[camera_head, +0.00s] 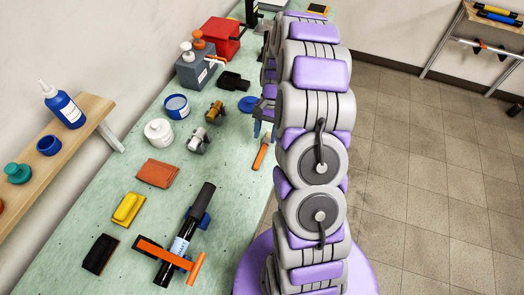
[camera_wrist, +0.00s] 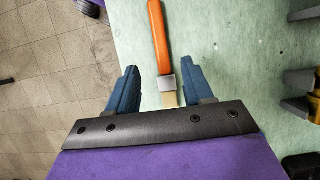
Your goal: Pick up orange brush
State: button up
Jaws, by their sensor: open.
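The orange brush (camera_head: 262,153) lies on the green table near its right edge in the head view. In the wrist view the brush (camera_wrist: 158,40) shows its orange handle pointing away, a metal ferrule and pale bristles toward me. My gripper (camera_wrist: 153,75) is open, with blue fingers on either side of the brush's ferrule and bristle end. The bristle tip is hidden behind the dark gripper body. Nothing is held. In the head view my gripper (camera_head: 263,128) is partly hidden by my arm, just beyond the brush.
The green table (camera_head: 225,165) is bare around the brush. A black cylinder with an orange-handled tool (camera_head: 180,250) lies nearer. Tiled floor lies beyond the table's right edge.

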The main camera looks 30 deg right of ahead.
aim_at(261, 153)
jog(key=shift+s+d+f, duration=0.15)
jog(key=shift+f, duration=0.25)
jog(key=shift+s+d+f, duration=0.1)
jog(key=shift+f, duration=0.25)
jog(key=a+f+b, duration=0.1)
jog(key=s+a+f+b, duration=0.1)
jog(key=a+f, duration=0.1)
jog(key=shift+a+f, duration=0.15)
jog(key=shift+f, duration=0.1)
jog(key=shift+a+f, duration=0.1)
jog(key=shift+f, duration=0.2)
jog(key=shift+d, duration=0.4)
jog(key=shift+c, duration=0.4)
jog(key=shift+d, duration=0.1)
jog(key=c, duration=0.3)
jog(key=shift+a, duration=0.25)
grip_shut()
